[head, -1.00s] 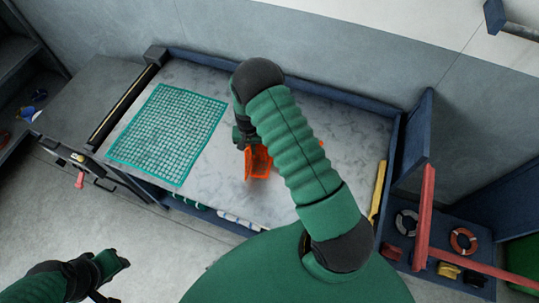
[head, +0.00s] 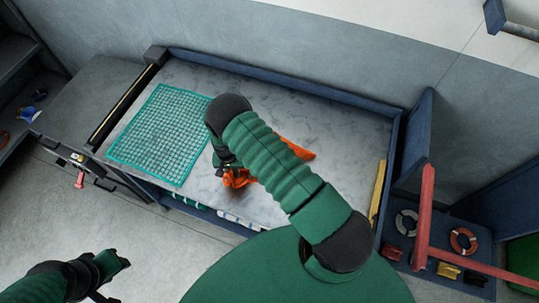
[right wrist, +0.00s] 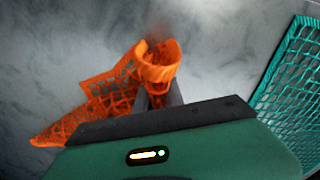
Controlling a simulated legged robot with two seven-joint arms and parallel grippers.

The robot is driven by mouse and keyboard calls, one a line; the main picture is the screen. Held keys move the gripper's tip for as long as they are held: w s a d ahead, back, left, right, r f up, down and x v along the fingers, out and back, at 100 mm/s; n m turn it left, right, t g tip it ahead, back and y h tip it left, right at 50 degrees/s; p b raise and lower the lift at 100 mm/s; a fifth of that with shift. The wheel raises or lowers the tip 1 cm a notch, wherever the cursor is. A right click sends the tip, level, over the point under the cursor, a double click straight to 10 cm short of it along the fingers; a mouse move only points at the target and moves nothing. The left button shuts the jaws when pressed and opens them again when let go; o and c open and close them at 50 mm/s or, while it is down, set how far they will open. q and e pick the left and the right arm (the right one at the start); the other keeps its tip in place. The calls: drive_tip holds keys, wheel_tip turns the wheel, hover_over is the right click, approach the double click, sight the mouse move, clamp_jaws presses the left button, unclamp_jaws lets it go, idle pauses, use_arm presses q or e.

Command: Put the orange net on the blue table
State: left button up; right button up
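The orange net (head: 238,179) is over the grey marbled top of a blue-framed table (head: 290,85), partly hidden behind my right arm. A second part of it shows beyond the arm. In the right wrist view, the net (right wrist: 112,92) is bunched up between the fingers of my right gripper (right wrist: 158,92), with a loose flap spread to the left. My right gripper (head: 226,172) is shut on it, low over the tabletop. Whether the net touches the top is unclear. My left gripper (head: 112,272) is away from the table at lower left; its fingers are unclear.
A teal net (head: 168,135) lies flat on the table's left part and shows in the right wrist view (right wrist: 292,90). A yellow bar (head: 378,192) lies along the right edge. A red post (head: 425,215) and rings stand at lower right. The tabletop's back is clear.

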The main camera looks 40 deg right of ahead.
drive_tip(key=o, duration=0.6)
drive_tip(key=a+r+p, duration=0.1)
drive_tip(key=r+p, duration=0.1)
drive_tip(key=r, duration=0.1)
drive_tip(key=a+r+p, duration=0.1)
drive_tip(key=r+p, duration=0.1)
drive_tip(key=r, duration=0.1)
drive_tip(key=a+r+p, duration=0.2)
drive_tip(key=r, duration=0.2)
drive_tip(key=shift+w+a, duration=0.1)
drive_tip(key=shift+w, duration=0.15)
drive_tip(key=shift+c, duration=0.3)
drive_tip(key=shift+f, duration=0.15)
drive_tip(key=shift+c, duration=1.2)
drive_tip(key=f, duration=0.5)
drive_tip(key=shift+s+d+f, duration=0.15)
drive_tip(key=shift+s+d, duration=0.1)
drive_tip(key=shift+d, duration=0.1)
clamp_jaws()
